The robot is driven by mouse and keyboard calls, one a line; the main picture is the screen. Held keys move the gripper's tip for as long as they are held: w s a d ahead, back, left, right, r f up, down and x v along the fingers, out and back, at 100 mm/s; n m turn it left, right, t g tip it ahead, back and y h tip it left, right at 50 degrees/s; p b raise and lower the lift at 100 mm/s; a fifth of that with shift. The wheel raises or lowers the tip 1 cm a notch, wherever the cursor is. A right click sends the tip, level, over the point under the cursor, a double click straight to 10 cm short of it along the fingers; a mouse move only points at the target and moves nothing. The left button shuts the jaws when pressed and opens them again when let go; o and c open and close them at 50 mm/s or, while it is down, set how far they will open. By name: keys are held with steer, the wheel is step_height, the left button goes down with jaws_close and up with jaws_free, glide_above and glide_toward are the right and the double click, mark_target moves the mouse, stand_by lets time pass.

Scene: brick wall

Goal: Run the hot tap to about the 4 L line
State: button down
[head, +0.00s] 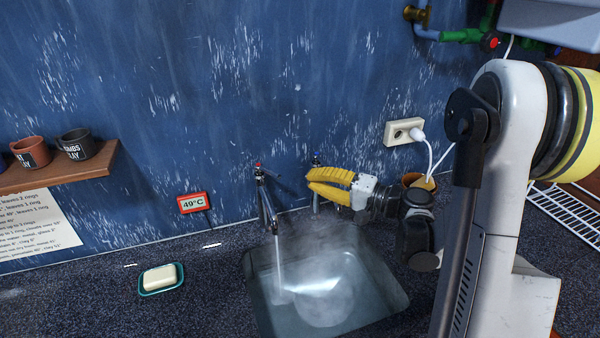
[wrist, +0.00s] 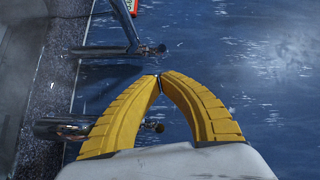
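The hot tap (head: 266,205), with a red mark on top, stands at the back left of the sink (head: 397,300). A stream of water (head: 279,262) runs from it, and steam hangs over the basin. Water (head: 330,300) lies in the sink; no level line can be made out. A second tap with a blue mark (head: 316,160) stands to its right, partly hidden by my gripper (head: 309,180). My gripper is empty, its yellow fingertips together, right of the hot tap and apart from it. In the wrist view the fingertips (wrist: 160,80) meet between the hot tap (wrist: 115,50) and the second tap (wrist: 65,128).
A red-framed display (head: 193,203) on the wall reads 49°C. A soap dish (head: 162,288) lies on the counter left of the sink. Mugs (head: 31,152) stand on a wooden shelf (head: 75,170). A socket with a plug (head: 403,131) is on the wall; a pot (head: 418,181) stands behind my wrist.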

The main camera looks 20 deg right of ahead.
steer(key=b+x, duration=0.1)
steer(key=x, duration=0.7)
steer(key=shift+a, duration=0.2)
